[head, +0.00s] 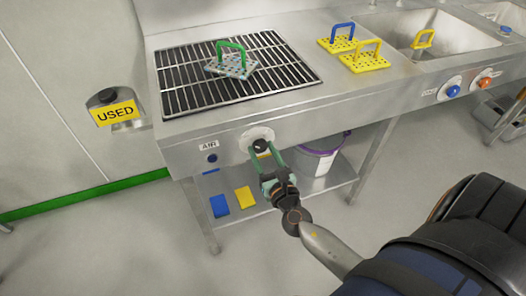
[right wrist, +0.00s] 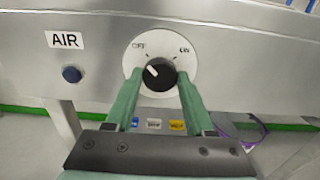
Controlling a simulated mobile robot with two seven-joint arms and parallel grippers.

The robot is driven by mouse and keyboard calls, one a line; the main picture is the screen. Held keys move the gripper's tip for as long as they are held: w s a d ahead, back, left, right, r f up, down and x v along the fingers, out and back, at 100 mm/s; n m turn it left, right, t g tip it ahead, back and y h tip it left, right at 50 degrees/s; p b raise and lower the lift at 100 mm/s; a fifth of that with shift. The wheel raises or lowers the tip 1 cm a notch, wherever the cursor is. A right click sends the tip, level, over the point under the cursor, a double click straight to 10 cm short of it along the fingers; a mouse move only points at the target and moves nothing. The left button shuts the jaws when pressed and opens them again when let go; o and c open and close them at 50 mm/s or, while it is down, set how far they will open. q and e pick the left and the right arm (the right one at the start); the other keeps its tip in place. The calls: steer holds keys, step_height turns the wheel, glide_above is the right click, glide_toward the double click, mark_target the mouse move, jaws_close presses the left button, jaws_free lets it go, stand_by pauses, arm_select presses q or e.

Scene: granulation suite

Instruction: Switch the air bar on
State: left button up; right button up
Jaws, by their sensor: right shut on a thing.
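The black air knob (right wrist: 159,75) sits on a round white dial plate (right wrist: 148,48) marked OFF at left and ON at right. Its white pointer line is tilted up and left, toward OFF. The dial plate is on the front panel of the steel bench and also shows in the head view (head: 257,133). My right gripper (head: 265,156) has its green fingers on either side of the knob, shut on it. The AIR label (right wrist: 67,40) and a dark blue round button (right wrist: 71,74) are left of the dial. My left gripper is not in view.
A black slotted grate (head: 180,92) on the bench holds a speckled plate with a green handle (head: 231,60). Yellow plates with blue and yellow handles (head: 365,58) stand to the right. A white bucket (head: 318,162) is on the lower shelf. A USED holder (head: 116,112) is on the wall.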

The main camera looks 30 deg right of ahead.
jaws_close()
